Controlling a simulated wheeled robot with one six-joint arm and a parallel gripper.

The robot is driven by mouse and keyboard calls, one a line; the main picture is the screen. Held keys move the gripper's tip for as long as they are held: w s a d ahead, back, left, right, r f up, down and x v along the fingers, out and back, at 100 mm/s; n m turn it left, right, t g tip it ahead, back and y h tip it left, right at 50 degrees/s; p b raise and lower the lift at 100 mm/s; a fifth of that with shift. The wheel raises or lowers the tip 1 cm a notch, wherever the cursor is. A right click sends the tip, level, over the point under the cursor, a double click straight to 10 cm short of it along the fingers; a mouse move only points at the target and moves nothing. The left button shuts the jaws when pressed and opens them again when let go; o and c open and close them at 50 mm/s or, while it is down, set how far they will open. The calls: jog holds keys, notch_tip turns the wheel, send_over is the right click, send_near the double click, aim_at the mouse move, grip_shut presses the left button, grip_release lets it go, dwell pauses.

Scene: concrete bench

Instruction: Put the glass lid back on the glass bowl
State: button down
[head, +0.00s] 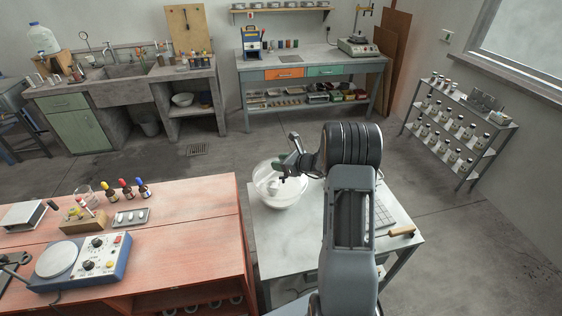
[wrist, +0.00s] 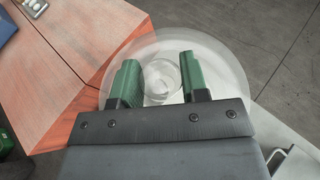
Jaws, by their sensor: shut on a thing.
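The glass bowl (head: 283,203) stands at the left part of the pale bench, clear and round. My gripper (head: 276,176) is over it, pointing down. In the wrist view my gripper (wrist: 161,82) has its two green fingers on either side of the round clear knob of the glass lid (wrist: 162,76), and is shut on it. The lid's wide translucent disc spreads around the fingers, and its near part is hidden by my gripper. The bowl and lid overlap in both views, so I cannot tell whether the lid touches the bowl's rim.
The pale bench (head: 284,250) also holds a brown-handled tool (head: 401,232) at its right. A reddish wooden table (head: 190,235) stands close on the left, with small dropper bottles (head: 126,187), a metal tray (head: 131,218) and a blue hotplate-like device (head: 95,265).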

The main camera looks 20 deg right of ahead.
jog(key=shift+f+b, duration=0.35)
jog(key=shift+b, duration=0.2)
jog(key=shift+f, duration=0.2)
jog(key=c, duration=0.6)
grip_release()
jog(key=shift+c, duration=0.2)
